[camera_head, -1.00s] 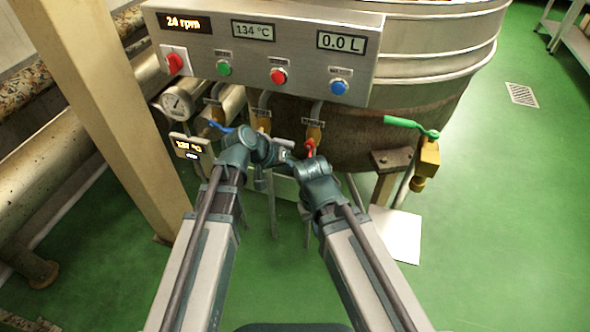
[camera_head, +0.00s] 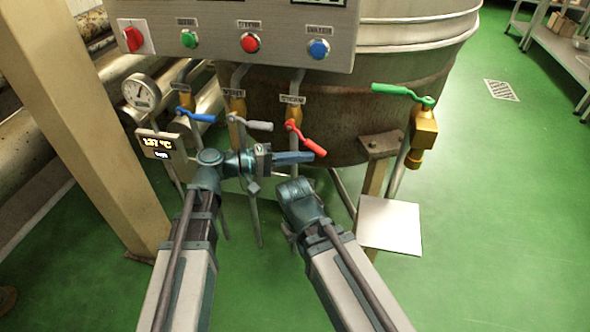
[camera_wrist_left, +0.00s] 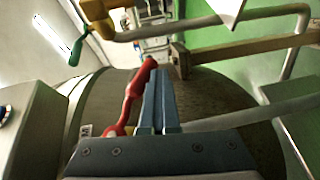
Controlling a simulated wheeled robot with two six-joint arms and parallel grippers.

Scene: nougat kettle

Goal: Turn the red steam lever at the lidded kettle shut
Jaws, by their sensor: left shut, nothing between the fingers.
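The red steam lever (camera_head: 307,139) sits on a brass valve under the kettle (camera_head: 300,105), and its handle slants down to the right. My left gripper (camera_head: 308,157) is shut and empty. Its blue fingers point right, just below the lever's end in the head view. In the left wrist view the red lever (camera_wrist_left: 135,95) stands just left of the closed fingers (camera_wrist_left: 160,95); whether they touch is unclear. My right gripper (camera_head: 289,232) hangs low at the right arm's end, mostly hidden behind its wrist.
A blue lever (camera_head: 197,116) and a grey lever (camera_head: 250,125) are left of the red one. A green lever (camera_head: 402,92) on a brass valve is at the right. A control panel (camera_head: 285,55) overhangs the valves. A white plate (camera_head: 390,226) and kettle leg stand right.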

